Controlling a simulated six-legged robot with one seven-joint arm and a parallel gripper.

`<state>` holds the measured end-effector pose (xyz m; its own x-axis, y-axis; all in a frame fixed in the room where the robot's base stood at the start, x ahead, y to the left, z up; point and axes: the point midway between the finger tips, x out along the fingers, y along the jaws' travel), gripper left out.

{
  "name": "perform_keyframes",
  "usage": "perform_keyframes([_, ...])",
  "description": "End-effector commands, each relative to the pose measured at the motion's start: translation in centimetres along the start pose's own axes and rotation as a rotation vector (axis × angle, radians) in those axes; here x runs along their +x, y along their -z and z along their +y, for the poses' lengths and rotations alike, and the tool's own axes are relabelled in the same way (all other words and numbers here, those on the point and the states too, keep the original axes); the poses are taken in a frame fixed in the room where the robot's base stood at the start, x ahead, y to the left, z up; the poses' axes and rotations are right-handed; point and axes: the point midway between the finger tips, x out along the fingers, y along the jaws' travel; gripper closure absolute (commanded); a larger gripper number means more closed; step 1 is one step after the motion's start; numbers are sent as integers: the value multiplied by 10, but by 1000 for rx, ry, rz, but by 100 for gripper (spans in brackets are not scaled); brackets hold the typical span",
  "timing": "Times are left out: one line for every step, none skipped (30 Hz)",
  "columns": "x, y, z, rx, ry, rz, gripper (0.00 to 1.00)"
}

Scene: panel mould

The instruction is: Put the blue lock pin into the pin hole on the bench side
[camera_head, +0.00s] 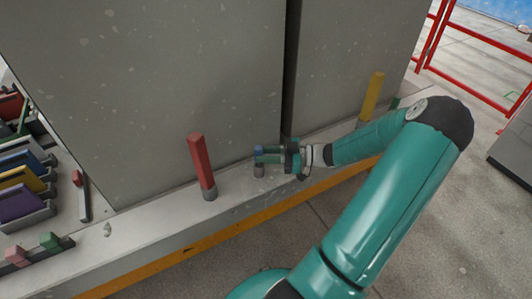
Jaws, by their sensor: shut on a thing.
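My gripper (260,155) reaches in from the right and is shut on the pin.
A tall red pin (201,163) stands in a grey collar to the left. A yellow pin (371,97) stands at the right. Large grey panels (150,90) rise behind the ledge. Coloured blocks in racks (25,205) are at the far left.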

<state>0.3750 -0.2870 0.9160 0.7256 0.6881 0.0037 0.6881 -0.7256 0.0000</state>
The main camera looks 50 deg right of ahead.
Motion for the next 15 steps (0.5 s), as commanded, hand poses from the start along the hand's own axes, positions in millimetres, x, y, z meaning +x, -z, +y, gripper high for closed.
perform_keyframes([0,-1,0,0,0,0,100])
perform_keyframes([0,-2,0,0,0,0,100])
perform_keyframes([0,-3,0,0,0,0,100])
perform_keyframes([0,-3,0,0,0,0,100])
perform_keyframes([0,-4,0,-1,0,0,100])
perform_keyframes([0,-5,0,-1,0,0,100])
perform_keyframes([0,-6,0,-1,0,0,100])
perform_keyframes([0,-6,0,-1,0,0,100])
perform_keyframes([0,-7,0,-1,0,0,100])
perform_keyframes([0,-8,0,-1,0,0,100])
perform_keyframes([0,-8,0,-1,0,0,100])
perform_keyframes([0,-8,0,-2,0,0,100])
perform_keyframes([0,-7,0,-2,0,-1,100])
perform_keyframes([0,-7,0,-2,0,-1,100])
perform_keyframes([0,-6,0,-2,0,-1,100])
